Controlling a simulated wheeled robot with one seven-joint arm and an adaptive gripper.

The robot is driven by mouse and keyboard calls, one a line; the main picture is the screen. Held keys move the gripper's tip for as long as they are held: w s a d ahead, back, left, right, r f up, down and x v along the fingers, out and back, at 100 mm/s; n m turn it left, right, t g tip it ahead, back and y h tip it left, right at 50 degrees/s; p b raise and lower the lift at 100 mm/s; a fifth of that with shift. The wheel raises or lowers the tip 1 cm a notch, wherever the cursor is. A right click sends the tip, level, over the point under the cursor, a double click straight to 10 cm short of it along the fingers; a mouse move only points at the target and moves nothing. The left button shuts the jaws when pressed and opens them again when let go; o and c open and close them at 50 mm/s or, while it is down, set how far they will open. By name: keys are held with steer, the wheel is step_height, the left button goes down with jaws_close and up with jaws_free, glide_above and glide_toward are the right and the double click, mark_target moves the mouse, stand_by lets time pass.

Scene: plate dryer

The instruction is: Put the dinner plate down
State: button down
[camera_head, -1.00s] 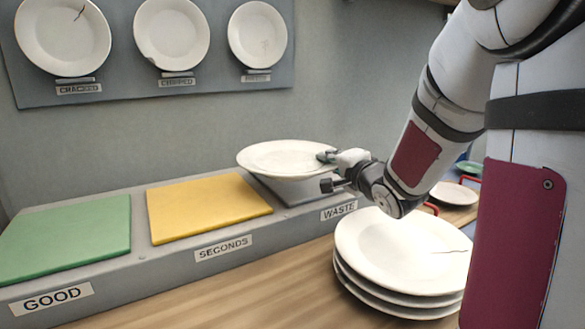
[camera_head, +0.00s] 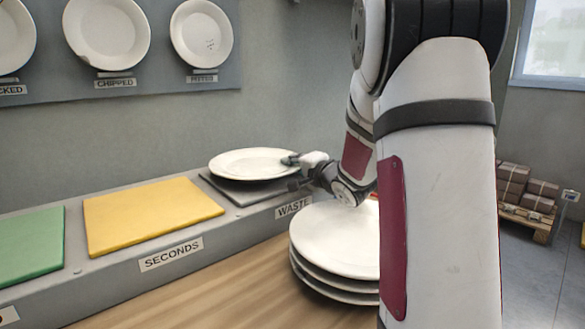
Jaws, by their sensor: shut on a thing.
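A white dinner plate (camera_head: 250,163) is over the dark grey pad marked WASTE (camera_head: 232,190), very low; I cannot tell whether it touches the pad. My gripper (camera_head: 291,160) is shut on the plate's right rim. My arm hides part of the gripper's right side. A stack of several white plates (camera_head: 325,245) stands on the wooden top just in front of the pad, partly hidden behind my arm.
A yellow pad (camera_head: 150,212) marked SECONDS and a green pad (camera_head: 28,243) lie empty on the grey ledge (camera_head: 110,285) to the left. Sample plates (camera_head: 107,35) hang on a wall board. Bare wooden top (camera_head: 200,300) lies in front.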

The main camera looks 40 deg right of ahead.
steer(key=shift+r, duration=0.15)
steer(key=c, duration=2)
jaws_free()
steer(key=shift+o, duration=0.2)
steer(key=shift+s, duration=0.1)
steer(key=s+a+r+p, duration=0.1)
steer(key=s+p, duration=0.1)
steer(key=s, duration=0.9)
steer(key=shift+s+a+r+p, duration=0.15)
steer(key=shift+s+a+p, duration=0.15)
steer(key=shift+s+p, duration=0.05)
